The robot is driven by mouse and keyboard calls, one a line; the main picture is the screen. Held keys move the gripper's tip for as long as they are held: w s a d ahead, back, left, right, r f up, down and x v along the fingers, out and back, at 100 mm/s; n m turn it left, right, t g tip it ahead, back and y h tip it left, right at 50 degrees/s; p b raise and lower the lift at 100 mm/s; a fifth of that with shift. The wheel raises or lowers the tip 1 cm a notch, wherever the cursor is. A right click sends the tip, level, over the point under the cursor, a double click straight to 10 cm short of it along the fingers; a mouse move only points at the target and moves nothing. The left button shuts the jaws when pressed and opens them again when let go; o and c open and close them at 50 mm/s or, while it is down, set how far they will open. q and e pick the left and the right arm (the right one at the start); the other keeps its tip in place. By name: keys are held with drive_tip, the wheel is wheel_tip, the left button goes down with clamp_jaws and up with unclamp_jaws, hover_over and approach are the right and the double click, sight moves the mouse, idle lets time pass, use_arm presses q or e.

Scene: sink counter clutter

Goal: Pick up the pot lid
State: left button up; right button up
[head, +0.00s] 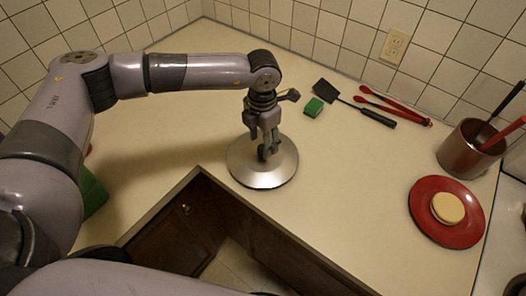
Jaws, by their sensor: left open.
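The pot lid (246,172) is a round, silvery metal disc. It lies on the counter near the inner corner edge, in the middle of the head view. My left gripper (268,151) points down over the middle of the lid, with its fingers open. The fingers cover the lid's centre, so I cannot make out its knob clearly or tell whether they touch it. My right gripper is not in view.
Behind the lid lie a green sponge (313,107), a black spatula (375,116) and red tongs (400,107). At right stand a utensil pot (464,155) and a red plate (463,235) holding a pale round item (447,208). The counter (360,190) between is clear.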

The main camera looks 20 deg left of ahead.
use_arm(q)
drive_tip(key=shift+w+f+p, duration=0.1)
drive_tip(key=shift+f+p, duration=0.25)
drive_tip(key=shift+f, duration=1.15)
drive_tip(key=shift+c, duration=0.3)
clamp_jaws()
drive_tip(key=shift+r, duration=0.1)
